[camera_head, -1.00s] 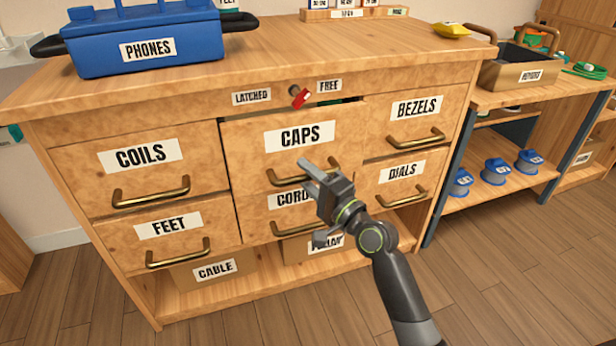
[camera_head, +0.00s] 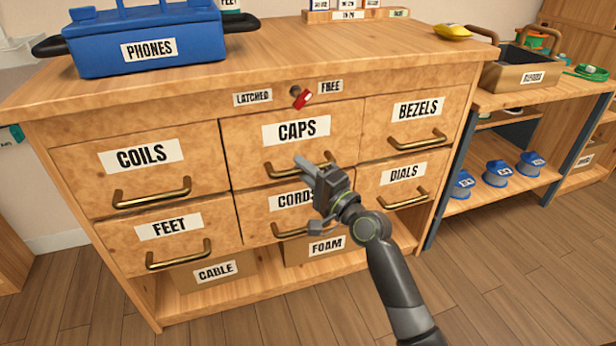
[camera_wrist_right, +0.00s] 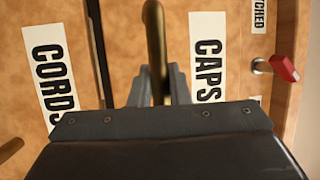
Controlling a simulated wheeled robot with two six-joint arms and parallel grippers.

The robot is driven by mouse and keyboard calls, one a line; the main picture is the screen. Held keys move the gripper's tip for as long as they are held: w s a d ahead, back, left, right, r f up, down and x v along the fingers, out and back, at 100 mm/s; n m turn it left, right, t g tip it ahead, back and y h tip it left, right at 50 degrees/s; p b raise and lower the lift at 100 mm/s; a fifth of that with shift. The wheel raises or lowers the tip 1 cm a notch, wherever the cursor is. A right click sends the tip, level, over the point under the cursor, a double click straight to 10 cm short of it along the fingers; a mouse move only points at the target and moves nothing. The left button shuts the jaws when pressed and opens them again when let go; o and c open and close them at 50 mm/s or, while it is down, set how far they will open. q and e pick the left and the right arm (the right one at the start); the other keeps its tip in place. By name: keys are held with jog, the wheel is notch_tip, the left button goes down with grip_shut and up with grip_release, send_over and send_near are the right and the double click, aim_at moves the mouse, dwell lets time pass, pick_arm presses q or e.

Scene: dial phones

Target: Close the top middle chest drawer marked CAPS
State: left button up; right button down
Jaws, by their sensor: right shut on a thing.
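The CAPS drawer (camera_head: 340,130) is the top middle one of the chest (camera_head: 85,106). Its front now looks level with the drawers beside it, with no gap visible above it. My right gripper (camera_head: 309,167) is at its brass handle (camera_head: 277,170). In the right wrist view, the jaws (camera_wrist_right: 157,85) are shut on the handle bar (camera_wrist_right: 154,35), beside the CAPS label (camera_wrist_right: 207,58). A red-tipped latch (camera_head: 302,98) sits above the drawer, between the labels LATCHED and FREE, tilted toward FREE. My left gripper is not in view.
The CORDS drawer (camera_head: 258,222) lies right below, partly hidden by my right gripper. COILS (camera_head: 80,170) and BEZELS (camera_head: 380,120) drawers flank CAPS. A blue PHONES box (camera_head: 190,45) stands on the chest top. A shelf unit (camera_head: 505,185) with blue items stands at the right.

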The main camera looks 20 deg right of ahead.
jog(key=shift+w, duration=0.35)
jog(key=shift+w+r, duration=0.1)
jog(key=c, duration=1.8)
grip_release()
jog(key=o, duration=0.4)
jog(key=shift+w, duration=0.2)
jog(key=shift+o, duration=0.2)
